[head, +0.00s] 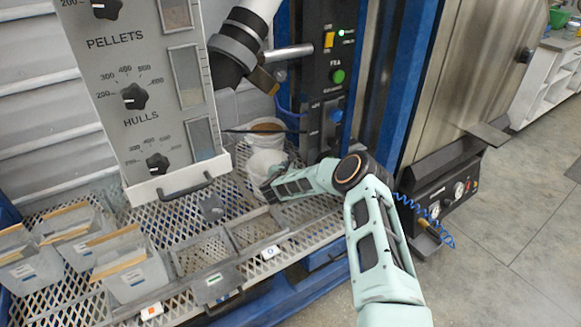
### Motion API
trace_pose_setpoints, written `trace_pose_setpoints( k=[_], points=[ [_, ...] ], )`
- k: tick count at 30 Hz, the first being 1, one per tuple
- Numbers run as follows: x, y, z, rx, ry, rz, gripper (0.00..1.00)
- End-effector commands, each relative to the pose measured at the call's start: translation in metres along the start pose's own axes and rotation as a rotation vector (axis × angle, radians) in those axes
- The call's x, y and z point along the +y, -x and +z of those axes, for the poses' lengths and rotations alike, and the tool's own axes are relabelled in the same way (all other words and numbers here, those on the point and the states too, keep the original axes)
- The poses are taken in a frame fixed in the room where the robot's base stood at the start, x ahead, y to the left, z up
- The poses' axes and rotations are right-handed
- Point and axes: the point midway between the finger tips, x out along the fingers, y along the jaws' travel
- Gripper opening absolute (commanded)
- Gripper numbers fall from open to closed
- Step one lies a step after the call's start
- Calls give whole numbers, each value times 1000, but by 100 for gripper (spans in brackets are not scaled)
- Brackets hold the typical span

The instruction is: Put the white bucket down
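The white bucket (264,143) stands upright or nearly so at the back of the metal mesh shelf, below the hopper panel's right side. Tan-brown material shows inside its round mouth. My arm reaches in from the lower right, and my gripper (271,183) is at the bucket's lower front, very close to it or touching it. The fingers are small and partly lost against the bucket and mesh, so I cannot tell whether they are open or shut. I cannot tell whether the bucket's base rests on the mesh.
The hopper panel (140,90) with PELLETS and HULLS dials overhangs the mesh shelf (205,250). Grey bins (133,276) holding tan dividers stand at left. A shallow tray (200,254) lies front centre. A control column (330,80) with a green button rises behind the bucket.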

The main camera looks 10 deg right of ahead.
Motion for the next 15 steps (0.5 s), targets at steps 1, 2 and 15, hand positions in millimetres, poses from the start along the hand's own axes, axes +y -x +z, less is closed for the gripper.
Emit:
trace_pose_setpoints(
  k=[1,2,15],
  points=[
    [0,0,0,0,0,0,22],
    [0,1,0,0,0,0,22],
    [1,48,2,2,0,2,22]
  ],
)
